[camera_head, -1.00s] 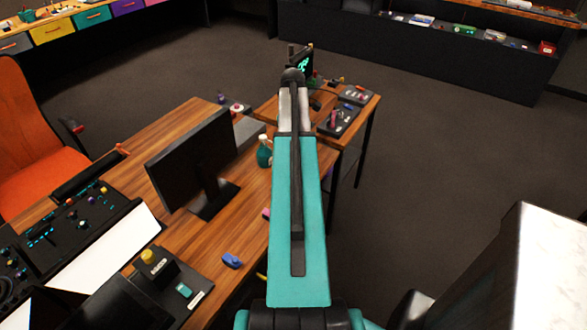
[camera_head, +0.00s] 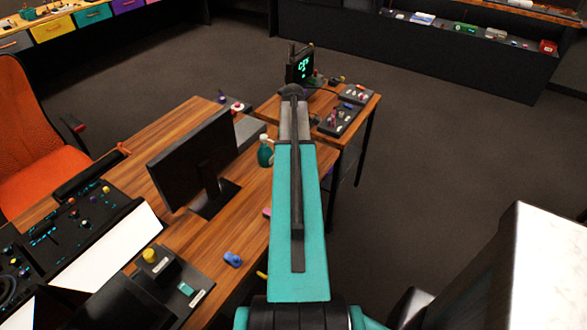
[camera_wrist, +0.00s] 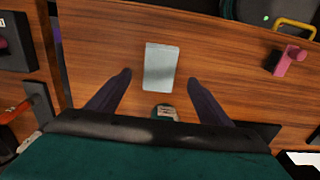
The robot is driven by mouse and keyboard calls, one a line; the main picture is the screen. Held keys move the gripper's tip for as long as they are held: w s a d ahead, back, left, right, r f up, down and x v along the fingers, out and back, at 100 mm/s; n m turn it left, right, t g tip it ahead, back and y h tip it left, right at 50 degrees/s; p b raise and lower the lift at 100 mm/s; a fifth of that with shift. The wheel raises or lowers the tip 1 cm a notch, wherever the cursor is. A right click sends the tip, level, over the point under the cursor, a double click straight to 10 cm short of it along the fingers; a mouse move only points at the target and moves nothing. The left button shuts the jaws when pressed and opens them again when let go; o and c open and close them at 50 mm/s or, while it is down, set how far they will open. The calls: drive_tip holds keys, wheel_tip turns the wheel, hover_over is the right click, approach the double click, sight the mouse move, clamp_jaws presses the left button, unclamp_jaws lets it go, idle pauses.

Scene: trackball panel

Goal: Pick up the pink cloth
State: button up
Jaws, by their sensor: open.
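No pink thing in view is clearly a cloth. A small pink thing (camera_head: 267,212) shows at the desk's right edge in the head view, partly hidden by my arm. In the wrist view a pink thing (camera_wrist: 290,60) lies at the right on the wood and looks more like a solid block. My gripper (camera_wrist: 158,84) is open and empty, its two dark fingers spread over the wooden top. A pale grey-blue flat rectangle (camera_wrist: 160,66) lies ahead of and between the fingers. My gripper is hidden behind my arm in the head view.
A monitor (camera_head: 192,163) and a green spray bottle (camera_head: 265,151) stand on the desk (camera_head: 150,130). A blue item (camera_head: 232,259) lies near its front edge. Dark panels (camera_head: 340,118) sit on the smaller table. A yellow handle (camera_wrist: 294,27) is at the wrist view's upper right.

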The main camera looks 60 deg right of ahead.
drive_tip(key=shift+s+f+p, duration=0.1)
drive_tip(key=shift+f+p, duration=0.9)
drive_tip(key=shift+f, duration=1.55)
drive_tip(key=c, duration=1.2)
drive_tip(key=shift+r, duration=0.2)
drive_tip(key=shift+r+b, duration=0.85)
drive_tip(key=shift+r, duration=0.65)
drive_tip(key=s+b, duration=0.1)
drive_tip(key=s, duration=0.4)
drive_tip(key=s+a+r+b, duration=0.1)
drive_tip(key=s, duration=0.4)
drive_tip(key=s+a+b, duration=0.1)
drive_tip(key=s+b, duration=0.1)
drive_tip(key=s, duration=0.3)
drive_tip(key=shift+s+a+r, duration=0.2)
drive_tip(key=shift+s+r, duration=0.1)
drive_tip(key=shift+s, duration=0.1)
